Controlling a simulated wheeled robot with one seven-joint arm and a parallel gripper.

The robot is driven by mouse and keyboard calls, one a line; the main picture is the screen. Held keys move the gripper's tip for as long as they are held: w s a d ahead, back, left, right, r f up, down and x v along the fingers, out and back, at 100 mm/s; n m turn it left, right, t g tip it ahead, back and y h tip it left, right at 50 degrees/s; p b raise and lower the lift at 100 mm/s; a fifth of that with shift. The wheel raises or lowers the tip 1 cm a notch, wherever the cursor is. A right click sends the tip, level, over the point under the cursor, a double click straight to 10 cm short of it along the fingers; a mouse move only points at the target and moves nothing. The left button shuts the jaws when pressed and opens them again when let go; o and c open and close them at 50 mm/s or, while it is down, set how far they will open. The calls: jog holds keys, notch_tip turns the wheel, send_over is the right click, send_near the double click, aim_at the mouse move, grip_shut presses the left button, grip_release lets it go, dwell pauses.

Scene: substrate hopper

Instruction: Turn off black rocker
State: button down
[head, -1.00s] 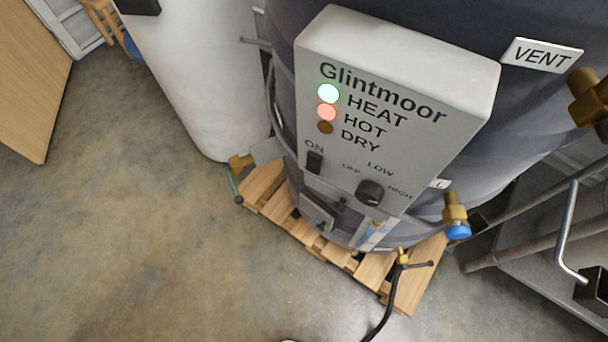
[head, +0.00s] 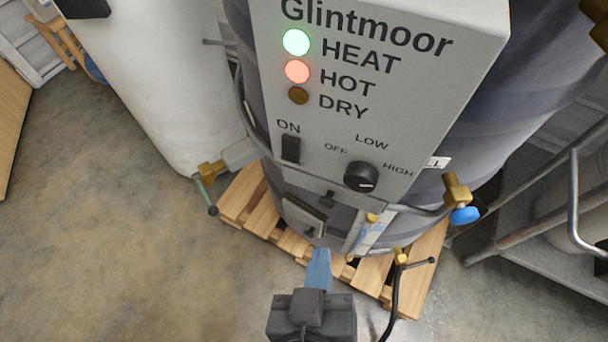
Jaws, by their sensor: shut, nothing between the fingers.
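The black rocker (head: 291,149) sits on the lower left of the grey Glintmoor control box (head: 440,75), just under the word ON. Which way it is tipped is too small to tell. The HEAT lamp (head: 296,42) glows green and the HOT lamp (head: 297,71) glows red; the DRY lamp (head: 298,96) is dark. My gripper (head: 319,254) is at the bottom middle of the head view, below the rocker and apart from it. Its blue fingers are together and empty.
A black knob (head: 361,177) is right of the rocker. The tank stands on a wooden pallet (head: 240,196). A metal pipe frame (head: 530,222) is at right. Floor at left is clear.

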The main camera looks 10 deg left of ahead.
aim_at(288, 157)
jog(key=s+a+r+m+t+h+b, duration=0.3)
jog(key=s+a+r+m+b, duration=0.1)
jog(key=a+r, duration=0.5)
jog(key=shift+s+a+r+m+t+h, duration=0.35)
jog(key=shift+s+a+m, duration=0.25)
jog(key=shift+m, duration=0.5)
jog(key=w, duration=0.4)
jog(key=w+d+f, duration=0.1)
jog(key=w, duration=0.4)
jog(key=w+d, duration=0.1)
jog(key=w, duration=0.3)
jog(key=shift+w+d+f+p, duration=0.15)
jog(key=shift+w+f+p, duration=0.15)
jog(key=shift+w+f, duration=0.1)
